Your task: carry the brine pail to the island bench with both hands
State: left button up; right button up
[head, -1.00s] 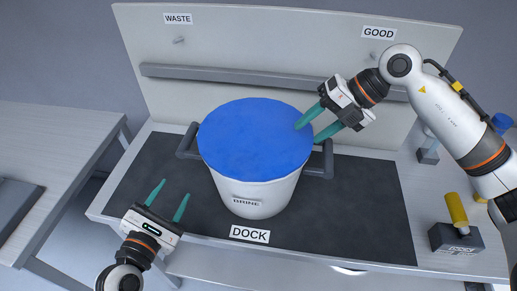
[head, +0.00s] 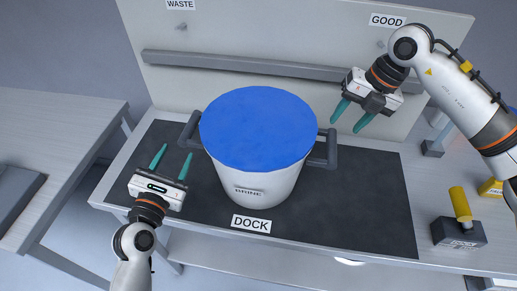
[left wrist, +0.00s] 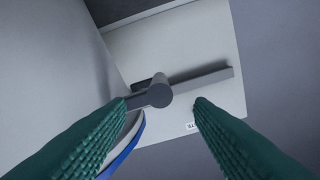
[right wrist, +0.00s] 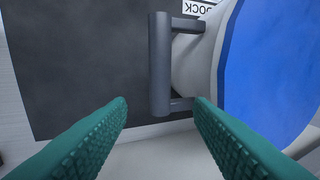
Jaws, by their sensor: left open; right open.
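The brine pail (head: 252,188) is white with a blue top (head: 258,128) and stands upright on the dark dock mat. Its grey left handle (head: 188,130) and right handle (head: 327,150) stick out at its sides. My left gripper (head: 172,160) is open and empty, in front of the left handle and apart from it; the left wrist view shows that handle (left wrist: 150,95) between and beyond the fingers. My right gripper (head: 350,120) is open and empty, above and right of the right handle. In the right wrist view the handle (right wrist: 159,65) lies beyond the spread fingertips.
The dock bench has a back panel (head: 290,40) with a grey rail behind the pail. A dark block with a yellow handle (head: 460,205) stands at the right. Another table (head: 60,120) stands at the left across a gap.

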aim_at(182, 143)
pick_arm(q)
jog(key=w, duration=0.2)
jog(key=w+d, duration=0.1)
jog(key=w, duration=0.4)
jog(key=shift+w+d, duration=0.15)
jog(key=shift+w, duration=0.15)
pick_arm(e)
jog(key=x, duration=0.7)
jog(key=shift+f, duration=0.4)
pick_arm(q)
grip_shut()
pick_arm(e)
grip_shut()
jog(key=shift+r, duration=0.1)
